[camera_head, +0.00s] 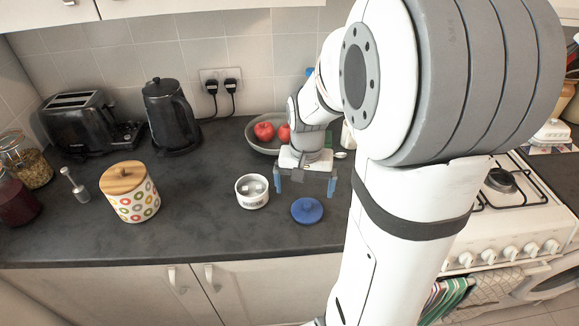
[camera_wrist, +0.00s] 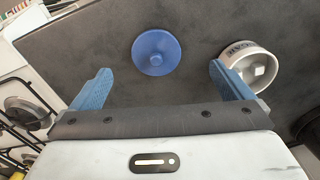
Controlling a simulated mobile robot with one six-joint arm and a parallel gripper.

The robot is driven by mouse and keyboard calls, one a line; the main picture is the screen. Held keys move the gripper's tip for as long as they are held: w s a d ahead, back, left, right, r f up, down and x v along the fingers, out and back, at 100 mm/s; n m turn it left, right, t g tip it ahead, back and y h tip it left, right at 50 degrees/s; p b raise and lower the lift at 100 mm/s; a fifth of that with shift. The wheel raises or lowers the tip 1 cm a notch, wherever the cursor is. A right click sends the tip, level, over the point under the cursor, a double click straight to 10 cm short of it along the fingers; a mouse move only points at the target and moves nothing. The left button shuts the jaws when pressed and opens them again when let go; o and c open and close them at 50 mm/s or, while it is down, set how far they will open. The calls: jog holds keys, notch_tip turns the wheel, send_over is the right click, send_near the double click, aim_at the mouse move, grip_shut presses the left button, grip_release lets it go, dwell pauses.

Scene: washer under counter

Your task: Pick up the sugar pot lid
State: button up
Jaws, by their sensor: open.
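The blue lid (camera_head: 307,210) lies flat on the dark counter, knob up, near the front edge. In the wrist view the lid (camera_wrist: 156,52) is ahead of the fingers, between their lines. The white sugar pot (camera_head: 252,191) stands uncovered to the left of the lid, with pale lumps inside; it also shows in the wrist view (camera_wrist: 250,66), partly behind one finger. My gripper (camera_head: 305,192) is open and empty above the counter, just behind the lid in the head view. Its two blue fingers (camera_wrist: 160,86) are wide apart and do not touch the lid.
A bowl of red apples (camera_head: 264,131) stands behind my gripper. A kettle (camera_head: 171,115), a toaster (camera_head: 77,122) and a patterned canister (camera_head: 130,192) stand to the left. The gas hob (camera_head: 500,190) is at the right.

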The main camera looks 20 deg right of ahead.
aim_at(309, 204)
jog(key=shift+w+d+f+m, duration=0.2)
jog(key=shift+d+f, duration=0.15)
jog(key=shift+f, duration=0.2)
jog(key=shift+w+d+f+m, duration=0.15)
jog(key=shift+d+f, duration=0.15)
jog(key=shift+f, duration=0.2)
jog(key=shift+w+d+f+p, duration=0.15)
jog(key=shift+f+p, duration=0.05)
jog(key=shift+f, duration=1.05)
jog(key=shift+w+d+f+p, duration=0.1)
jog(key=shift+f+p, duration=0.1)
jog(key=shift+f, duration=1.05)
jog(key=shift+w+d+f+p, duration=0.15)
jog(key=shift+f+p, duration=0.05)
jog(key=shift+f, duration=1.05)
jog(key=shift+c, duration=0.4)
jog(key=c, duration=0.9)
jog(key=shift+r, duration=0.15)
